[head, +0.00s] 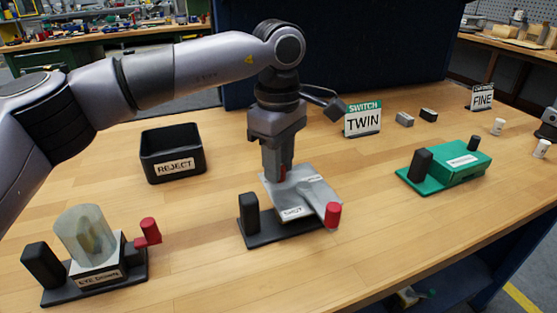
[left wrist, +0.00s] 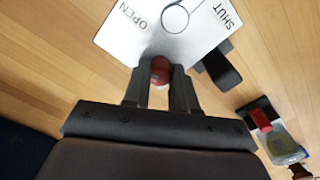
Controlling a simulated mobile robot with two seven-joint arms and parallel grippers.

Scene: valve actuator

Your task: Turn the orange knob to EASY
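My left gripper (head: 279,178) points down at the back edge of a grey valve unit (head: 292,193). In the left wrist view its two fingers (left wrist: 160,75) close on both sides of a small red knob (left wrist: 160,68) at the edge of the silver plate (left wrist: 150,35), which reads OPEN and SHUT and bears a circle outline. In the head view only a sliver of red shows at the fingertips. No orange knob and no EASY label can be made out.
A black REJECT bin (head: 173,152) stands at the back left. An EYE DOWN unit (head: 92,255) with a red lever is at the front left. A green unit (head: 452,167) stands to the right. A SWITCH TWIN sign (head: 363,118) and a FINE sign (head: 482,97) stand behind.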

